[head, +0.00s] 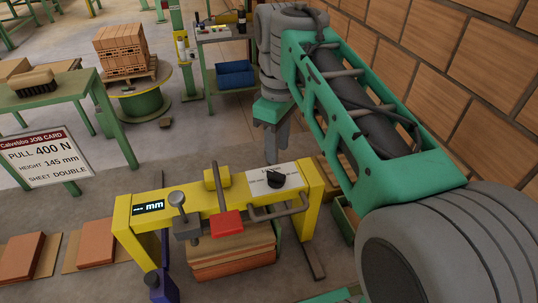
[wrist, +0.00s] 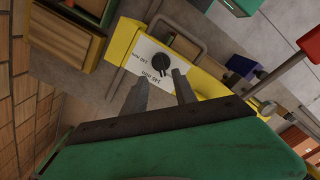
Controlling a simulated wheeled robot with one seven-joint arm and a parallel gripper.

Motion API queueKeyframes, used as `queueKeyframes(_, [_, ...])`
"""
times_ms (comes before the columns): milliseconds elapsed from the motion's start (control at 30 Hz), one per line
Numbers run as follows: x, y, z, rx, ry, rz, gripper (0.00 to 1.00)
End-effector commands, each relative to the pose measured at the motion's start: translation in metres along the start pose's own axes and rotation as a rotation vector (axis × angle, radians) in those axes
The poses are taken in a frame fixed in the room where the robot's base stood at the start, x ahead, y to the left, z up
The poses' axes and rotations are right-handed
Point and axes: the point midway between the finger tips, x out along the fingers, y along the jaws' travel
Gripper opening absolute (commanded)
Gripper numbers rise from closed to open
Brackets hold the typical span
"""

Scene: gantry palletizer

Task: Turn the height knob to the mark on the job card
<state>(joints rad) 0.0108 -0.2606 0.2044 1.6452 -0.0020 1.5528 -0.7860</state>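The black height knob (head: 275,180) sits on a white plate (head: 292,174) at the right end of a yellow beam. In the wrist view the knob (wrist: 161,62) lies just beyond my fingertips, with several printed settings around it, too small to read surely. My gripper (head: 271,151) points down above the knob, apart from it. In the wrist view my gripper (wrist: 161,77) is open and empty, its two fingers spread. The job card (head: 45,157) at left reads "PULL 400 N", "HEIGHT 145 mm", "SHEET DOUBLE". The beam's display (head: 148,208) shows "mm"; its digits are unreadable.
A bent grey handle (head: 278,213) stands out from the beam near the knob. A red block (head: 226,224) and a grey clamp knob (head: 177,198) are further left. Stacked sheets (head: 232,262) lie under the beam. A brick-like wall (head: 460,60) closes the right side.

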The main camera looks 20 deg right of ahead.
Motion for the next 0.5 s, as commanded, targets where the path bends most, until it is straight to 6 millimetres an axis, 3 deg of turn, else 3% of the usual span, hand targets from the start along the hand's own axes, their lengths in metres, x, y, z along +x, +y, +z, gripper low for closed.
queueKeyframes(500, [0.074,-0.004,-0.003,-0.012,-0.001,-0.001,0.34])
